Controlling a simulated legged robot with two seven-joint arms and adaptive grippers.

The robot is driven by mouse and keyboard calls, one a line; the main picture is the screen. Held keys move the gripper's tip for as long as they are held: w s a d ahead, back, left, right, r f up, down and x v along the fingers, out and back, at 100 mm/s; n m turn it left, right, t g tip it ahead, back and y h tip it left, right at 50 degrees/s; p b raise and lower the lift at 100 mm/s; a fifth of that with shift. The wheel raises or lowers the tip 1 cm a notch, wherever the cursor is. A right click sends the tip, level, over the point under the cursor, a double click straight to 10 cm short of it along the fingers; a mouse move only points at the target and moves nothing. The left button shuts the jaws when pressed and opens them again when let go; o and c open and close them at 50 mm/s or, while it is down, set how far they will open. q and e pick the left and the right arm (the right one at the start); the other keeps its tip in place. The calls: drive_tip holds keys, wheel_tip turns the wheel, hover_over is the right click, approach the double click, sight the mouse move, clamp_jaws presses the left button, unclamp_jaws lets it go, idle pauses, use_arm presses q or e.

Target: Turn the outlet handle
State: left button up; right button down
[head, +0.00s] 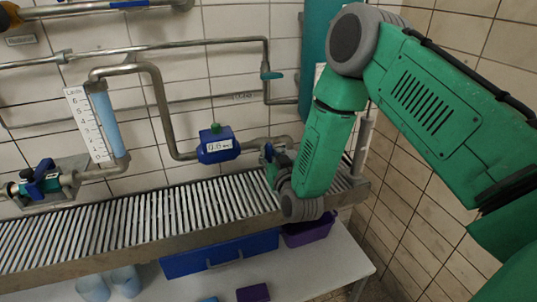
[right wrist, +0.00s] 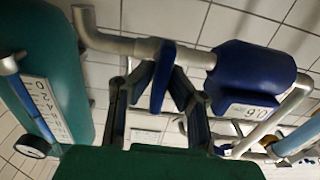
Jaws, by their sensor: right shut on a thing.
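The outlet handle (right wrist: 161,76) is a blue flat lever on the metal pipe in the right wrist view. My right gripper (right wrist: 163,84) has a dark finger on each side of it and is shut on it. In the head view my green right arm comes in from the right, and the right gripper (head: 271,164) is at the pipe right of the blue meter box (head: 216,146). There the arm and fingers largely hide the handle. The meter box also shows in the right wrist view (right wrist: 247,72), right of the handle. My left gripper is not in view.
A slatted metal rack (head: 150,218) runs below the pipes. A tall green tank (right wrist: 48,65) is close on the left in the right wrist view. A blue bin (head: 220,255) sits below the rack.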

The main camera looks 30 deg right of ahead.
drive_tip(key=shift+s+f, duration=0.15)
drive_tip(key=shift+f, duration=0.15)
drive_tip(key=c, duration=1.6)
unclamp_jaws()
drive_tip(key=shift+r, duration=0.1)
drive_tip(key=v, duration=1.1)
drive_tip(key=shift+s, duration=0.35)
